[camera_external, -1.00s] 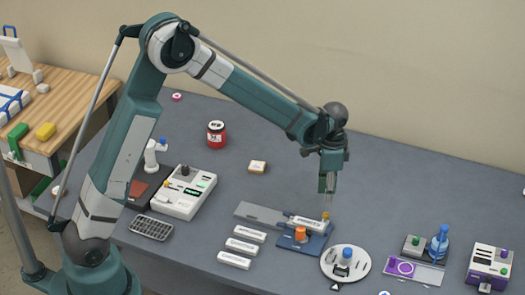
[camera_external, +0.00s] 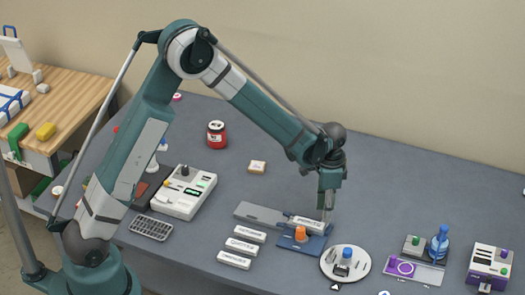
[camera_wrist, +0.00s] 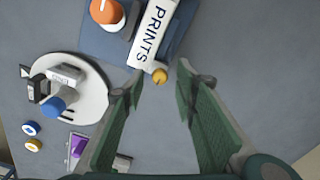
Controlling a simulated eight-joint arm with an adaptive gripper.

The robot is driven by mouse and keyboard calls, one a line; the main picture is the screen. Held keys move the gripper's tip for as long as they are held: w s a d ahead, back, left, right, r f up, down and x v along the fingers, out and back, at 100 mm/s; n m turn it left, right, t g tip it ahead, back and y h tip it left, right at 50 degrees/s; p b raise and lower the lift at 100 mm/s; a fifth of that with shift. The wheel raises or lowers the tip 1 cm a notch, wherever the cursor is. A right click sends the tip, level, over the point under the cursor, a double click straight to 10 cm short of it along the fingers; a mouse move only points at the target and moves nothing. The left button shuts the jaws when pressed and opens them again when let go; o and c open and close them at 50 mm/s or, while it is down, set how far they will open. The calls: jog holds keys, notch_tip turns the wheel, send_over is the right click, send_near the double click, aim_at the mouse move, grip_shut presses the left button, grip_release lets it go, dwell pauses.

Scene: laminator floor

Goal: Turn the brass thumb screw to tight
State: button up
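The brass thumb screw (camera_wrist: 159,76) is a small round yellow knob at the end of a white block labelled PRINTS (camera_wrist: 147,42) in the wrist view. The block lies on a blue base (camera_external: 312,246), beside an orange knob (camera_external: 300,233). My gripper (camera_wrist: 161,80) is open and points down. In the wrist view the screw appears in the gap between its fingertips, with space on both sides; I cannot tell how far down the fingers reach. In the external view my gripper (camera_external: 327,208) is right at the block's end and hides the screw.
A round white plate with a blue knob (camera_external: 347,253) stands just right of the blue base. Several white labelled blocks (camera_external: 241,246) lie to its left. Open grey table lies behind and to the right of my gripper.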

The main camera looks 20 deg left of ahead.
jog(key=shift+f, duration=0.25)
jog(key=c, duration=0.9)
jog(key=shift+n+b, duration=0.5)
jog(key=shift+b, duration=0.1)
jog(key=o, duration=0.9)
jog(key=shift+r, duration=0.15)
